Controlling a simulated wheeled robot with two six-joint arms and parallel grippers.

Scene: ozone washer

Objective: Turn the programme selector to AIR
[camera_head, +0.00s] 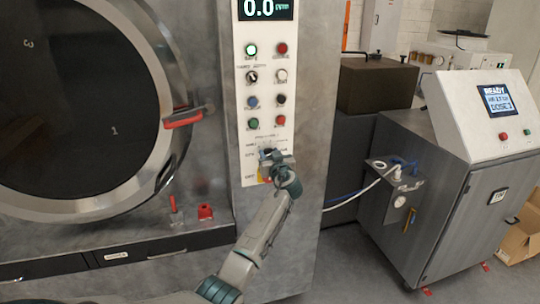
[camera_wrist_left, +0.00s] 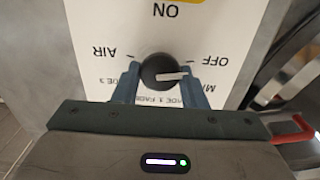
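The programme selector (camera_wrist_left: 162,71) is a round black knob with a white pointer line on a white panel. In the left wrist view the panel appears upside down, and the pointer points right, away from the AIR label (camera_wrist_left: 119,53) and towards the side with OFF (camera_wrist_left: 207,60). My left gripper (camera_wrist_left: 160,84) has its two fingers apart, one on each side of the knob. I cannot tell whether they touch it. In the head view my left gripper (camera_head: 276,162) is at the lower part of the control panel (camera_head: 244,133) and hides the selector. My right gripper is not in view.
Several buttons and switches sit above my left gripper, under a display (camera_head: 265,9) reading 0.0. A large round door (camera_head: 165,90) with a red handle (camera_head: 183,119) is to the left. A grey console (camera_head: 450,150) with a screen stands to the right.

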